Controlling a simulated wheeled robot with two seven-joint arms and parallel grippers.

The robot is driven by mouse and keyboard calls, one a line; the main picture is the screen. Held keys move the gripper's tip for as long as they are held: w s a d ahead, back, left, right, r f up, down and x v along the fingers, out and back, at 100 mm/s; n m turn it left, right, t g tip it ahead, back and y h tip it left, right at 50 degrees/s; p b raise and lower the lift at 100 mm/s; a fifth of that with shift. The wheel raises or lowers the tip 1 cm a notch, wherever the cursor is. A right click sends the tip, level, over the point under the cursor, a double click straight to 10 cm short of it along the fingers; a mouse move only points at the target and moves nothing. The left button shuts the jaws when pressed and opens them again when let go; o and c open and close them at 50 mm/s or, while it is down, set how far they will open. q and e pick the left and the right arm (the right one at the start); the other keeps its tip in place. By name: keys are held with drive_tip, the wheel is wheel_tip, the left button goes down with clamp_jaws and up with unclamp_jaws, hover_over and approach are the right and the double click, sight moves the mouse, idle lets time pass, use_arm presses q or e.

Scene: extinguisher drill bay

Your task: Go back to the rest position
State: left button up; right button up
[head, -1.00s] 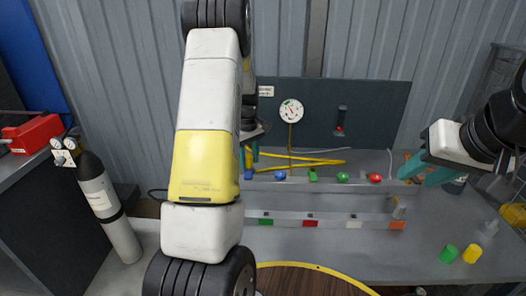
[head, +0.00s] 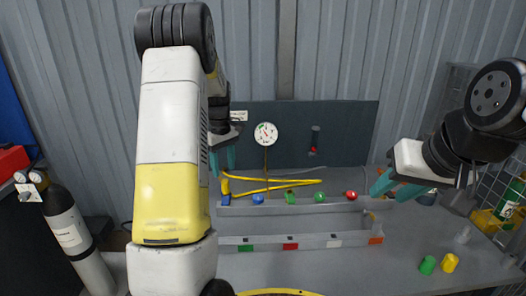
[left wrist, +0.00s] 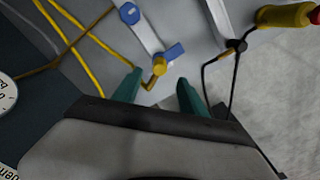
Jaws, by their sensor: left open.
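My left gripper (head: 224,160) is open in front of the dark back panel, above the left end of the row of coloured knobs. In the left wrist view its two teal fingers (left wrist: 158,100) are apart with nothing between them. A blue lever with a yellow tip (left wrist: 159,66) lies just beyond the fingers; I cannot tell the distance. My right gripper (head: 396,188) hangs at the right, its teal fingers apart and seemingly empty, near the red knob (head: 350,195). My left arm's white and yellow link hides part of the wall and bench.
A round gauge (head: 265,134) stands before the back panel (head: 345,125). Yellow hose (head: 290,185) lies behind the green knob (head: 291,197). A grey cylinder (head: 68,232) stands at left. Green (head: 427,265) and yellow (head: 449,262) caps sit on the bench (head: 385,275) at right.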

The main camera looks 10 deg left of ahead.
use_arm(q)
drive_tip(key=s+d+r+m+t+h, duration=0.1)
drive_tip(key=s+d+r+m+t, duration=0.2)
drive_tip(key=s+r, duration=0.35)
drive_tip(key=s+d+r+m, duration=0.3)
drive_tip(key=s+d+r, duration=0.3)
drive_tip(key=r, duration=0.2)
drive_tip(key=s+d+r+m+t, duration=0.1)
drive_tip(key=s+d+m, duration=0.2)
drive_tip(key=s, duration=0.4)
drive_tip(key=s+d+m+t+h, duration=0.1)
drive_tip(key=s+d+m+t, duration=0.1)
drive_tip(key=s, duration=0.6)
drive_tip(key=shift+d+r+m, duration=0.35)
drive_tip(key=shift+d+m, duration=0.05)
drive_tip(key=shift+m, duration=0.2)
